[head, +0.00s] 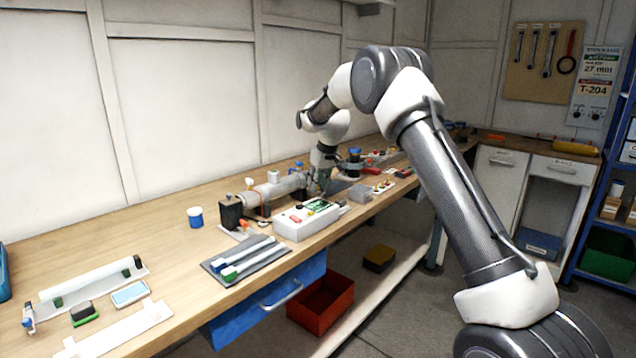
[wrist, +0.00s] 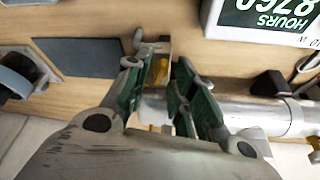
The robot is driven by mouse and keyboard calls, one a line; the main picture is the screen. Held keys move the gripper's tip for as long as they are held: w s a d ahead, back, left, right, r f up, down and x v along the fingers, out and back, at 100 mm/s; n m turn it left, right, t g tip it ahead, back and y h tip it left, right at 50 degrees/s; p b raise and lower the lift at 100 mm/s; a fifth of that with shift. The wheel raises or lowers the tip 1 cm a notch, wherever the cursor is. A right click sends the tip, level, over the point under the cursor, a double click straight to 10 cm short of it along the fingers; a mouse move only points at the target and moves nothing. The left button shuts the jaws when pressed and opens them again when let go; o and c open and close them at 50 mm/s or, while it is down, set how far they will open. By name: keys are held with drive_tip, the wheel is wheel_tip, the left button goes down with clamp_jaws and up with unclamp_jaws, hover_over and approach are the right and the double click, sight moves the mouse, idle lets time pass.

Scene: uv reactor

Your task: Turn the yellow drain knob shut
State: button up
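The yellow drain knob (wrist: 160,70) shows in the wrist view as a small yellow piece between the two green fingers of my gripper (wrist: 161,80). The fingers stand on either side of it with a narrow gap between them. I cannot tell whether both touch it. Beside it is a grey metal reactor pipe (wrist: 225,112), partly hidden by my gripper. In the head view my gripper (head: 318,184) is low at the right end of the reactor (head: 278,189); the knob cannot be made out there.
A white controller box (head: 305,222) with a green display stands in front of the reactor, close to my gripper. A grey mat (head: 247,262) with several tubes lies nearer. The left of the wooden bench (head: 140,235) has clear room around a blue-and-white jar (head: 195,217).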

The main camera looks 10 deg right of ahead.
clamp_jaws()
drive_tip(key=shift+m, duration=0.3)
drive_tip(key=m, duration=0.1)
drive_tip(key=m+h, duration=0.1)
drive_tip(key=shift+a+m, duration=0.2)
drive_tip(key=shift+m, duration=0.1)
drive_tip(key=m+h, duration=0.1)
drive_tip(key=m, duration=0.2)
drive_tip(key=shift+a+m+h, duration=0.15)
drive_tip(key=shift+m+h, duration=0.15)
drive_tip(key=m+h, duration=0.1)
drive_tip(key=m, duration=0.3)
drive_tip(key=shift+w+a+g, duration=0.1)
drive_tip(key=shift+a+g, duration=0.05)
drive_tip(key=shift+g, duration=0.25)
drive_tip(key=shift+m+g+h, duration=0.5)
drive_tip(key=shift+m+h, duration=0.2)
drive_tip(key=shift+m, duration=1.1)
